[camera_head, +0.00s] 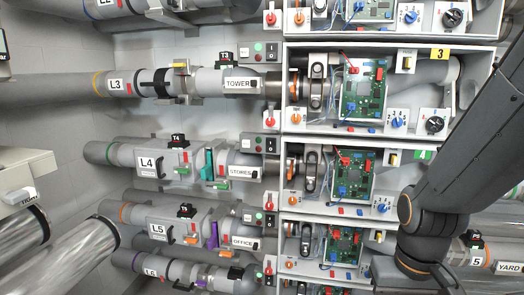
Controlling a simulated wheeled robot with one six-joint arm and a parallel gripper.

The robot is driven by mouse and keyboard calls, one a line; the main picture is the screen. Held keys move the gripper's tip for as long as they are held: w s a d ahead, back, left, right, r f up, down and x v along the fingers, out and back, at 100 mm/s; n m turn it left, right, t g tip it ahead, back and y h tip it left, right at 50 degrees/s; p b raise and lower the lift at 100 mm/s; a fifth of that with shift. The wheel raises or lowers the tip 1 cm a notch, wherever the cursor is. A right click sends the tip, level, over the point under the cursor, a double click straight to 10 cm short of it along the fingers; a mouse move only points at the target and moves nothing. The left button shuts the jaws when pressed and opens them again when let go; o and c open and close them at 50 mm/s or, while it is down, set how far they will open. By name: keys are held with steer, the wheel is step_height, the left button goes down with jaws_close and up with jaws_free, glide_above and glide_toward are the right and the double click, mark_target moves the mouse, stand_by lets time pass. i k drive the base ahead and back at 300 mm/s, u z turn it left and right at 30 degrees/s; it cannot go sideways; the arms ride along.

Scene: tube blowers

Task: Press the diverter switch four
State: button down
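The unit with the green number 4 plate (424,154) is the open white box in the row of the L4 tube (150,163). It holds a green circuit board (351,174), a dark upright oval part with a light centre (312,160), and a blue-marked dial (383,204). A small panel with a green and a red button (258,143) sits left of the box. No diverter label is readable, so I cannot tell which of these is switch four.
Similar units stand above and below, including the one with the yellow number 3 plate (439,54). My arm covers the right end of box four. The space before the left tubes is open.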

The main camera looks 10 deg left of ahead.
mark_target(271, 143)
steer(key=u, duration=0.8)
steer(key=k, duration=1.05)
steer(key=u, duration=0.95)
steer(key=k, duration=0.25)
steer(key=u, duration=0.3)
steer(key=i, duration=1.85)
steer(key=z, duration=1.5)
steer(key=i, duration=0.6)
steer(key=z, duration=0.7)
